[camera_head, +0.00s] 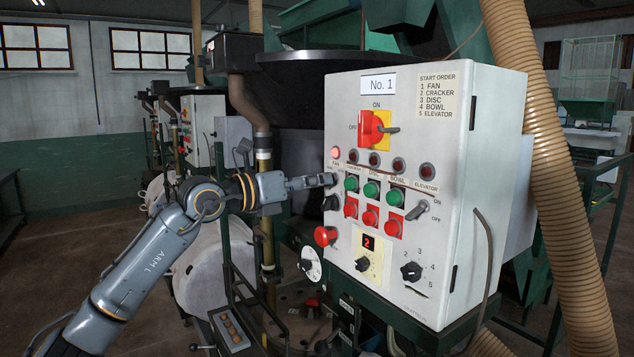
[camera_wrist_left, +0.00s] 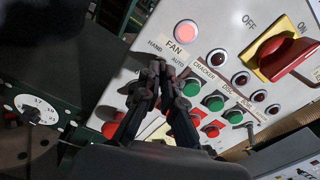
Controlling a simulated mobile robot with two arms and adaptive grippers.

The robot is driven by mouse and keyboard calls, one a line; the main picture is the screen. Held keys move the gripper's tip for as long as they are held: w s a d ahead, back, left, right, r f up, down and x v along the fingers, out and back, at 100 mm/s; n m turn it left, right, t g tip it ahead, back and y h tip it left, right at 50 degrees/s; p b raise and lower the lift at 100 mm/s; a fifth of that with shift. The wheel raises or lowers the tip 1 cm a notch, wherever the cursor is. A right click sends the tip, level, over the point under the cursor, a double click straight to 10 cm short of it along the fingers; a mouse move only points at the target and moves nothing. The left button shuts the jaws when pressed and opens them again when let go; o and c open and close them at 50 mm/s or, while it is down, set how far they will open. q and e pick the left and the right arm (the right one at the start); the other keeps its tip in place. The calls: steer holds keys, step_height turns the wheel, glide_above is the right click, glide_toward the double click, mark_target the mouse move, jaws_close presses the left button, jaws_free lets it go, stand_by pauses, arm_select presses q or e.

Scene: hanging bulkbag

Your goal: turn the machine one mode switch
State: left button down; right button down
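The machine one control panel is a white box (camera_head: 398,95) labelled No. 1. Its FAN column has a lit lamp (camera_wrist_left: 187,33) above a HAND/AUTO label, seen in the left wrist view. In the head view a black knob (camera_head: 330,203) sits low in this column. My left gripper (camera_head: 330,180) reaches the panel just above that knob. In the left wrist view its fingers (camera_wrist_left: 164,72) come close together below the label and hide the panel behind. I cannot tell whether they touch a switch. My right gripper is out of view.
Green buttons (camera_head: 371,189) and red buttons (camera_head: 370,216) sit just right of the gripper. A red mushroom button (camera_head: 325,236) is below. A red and yellow main switch (camera_head: 373,129) is higher up. A ribbed duct (camera_head: 548,150) stands right of the box.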

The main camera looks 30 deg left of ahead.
arm_select(q)
steer(key=shift+n, duration=1.1)
steer(key=c, duration=1.5)
jaws_free()
steer(key=shift+a, duration=0.1)
steer(key=shift+v, duration=6.05)
